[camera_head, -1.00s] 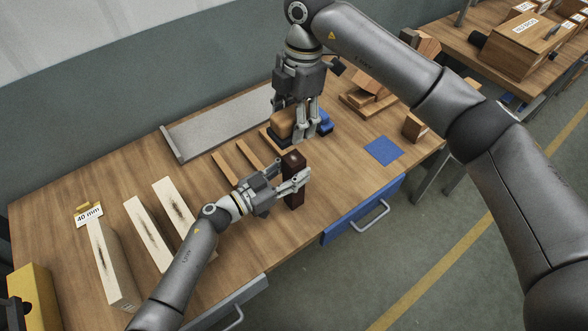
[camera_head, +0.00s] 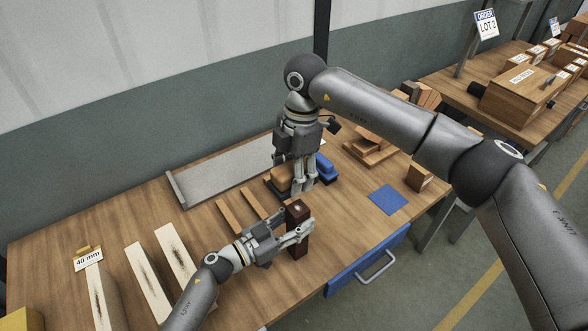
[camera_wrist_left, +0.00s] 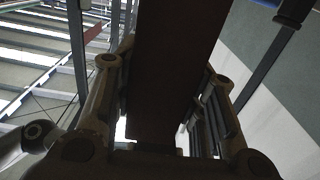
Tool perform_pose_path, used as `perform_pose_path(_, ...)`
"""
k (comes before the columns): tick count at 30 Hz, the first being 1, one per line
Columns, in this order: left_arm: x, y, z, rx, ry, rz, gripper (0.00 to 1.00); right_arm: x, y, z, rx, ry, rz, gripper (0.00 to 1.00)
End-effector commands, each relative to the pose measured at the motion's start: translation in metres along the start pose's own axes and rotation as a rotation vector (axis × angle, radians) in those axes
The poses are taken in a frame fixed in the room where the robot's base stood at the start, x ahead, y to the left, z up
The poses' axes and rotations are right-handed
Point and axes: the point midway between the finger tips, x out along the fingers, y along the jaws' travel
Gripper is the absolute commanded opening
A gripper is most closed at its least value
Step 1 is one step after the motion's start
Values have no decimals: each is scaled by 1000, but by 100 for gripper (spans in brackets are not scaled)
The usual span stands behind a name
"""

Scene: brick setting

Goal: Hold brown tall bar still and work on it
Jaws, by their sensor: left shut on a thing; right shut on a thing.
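The brown tall bar (camera_head: 298,240) stands upright near the front edge of the workbench. My left gripper (camera_head: 303,232) is shut on it, a finger on each side. In the left wrist view the bar (camera_wrist_left: 170,70) is a dark column running between the two fingers of my left gripper (camera_wrist_left: 160,115). My right gripper (camera_head: 303,188) points down behind the bar. It is shut at a tan block (camera_head: 282,177) that sits on a dark holder; its fingers partly hide the block, so the exact grip is hard to see.
A blue block (camera_head: 325,166) stands just right of my right gripper. Two thin wood strips (camera_head: 229,216), several pale marked boards (camera_head: 147,283) and a grey tray (camera_head: 222,175) lie to the left. A blue mat (camera_head: 388,199) and small wood block (camera_head: 419,177) are right.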

Motion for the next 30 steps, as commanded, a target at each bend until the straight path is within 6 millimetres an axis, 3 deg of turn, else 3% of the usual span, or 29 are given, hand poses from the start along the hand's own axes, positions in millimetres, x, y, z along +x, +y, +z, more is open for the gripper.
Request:
perform_pose_path(19, 0, 0, 0, 0, -1, 0, 5, 61, 0, 7, 1, 1, -2, 32)
perform_pose_path(30, 0, 0, 0, 0, -1, -1, 5, 64, -34, 9, 0, -1, 1, 32)
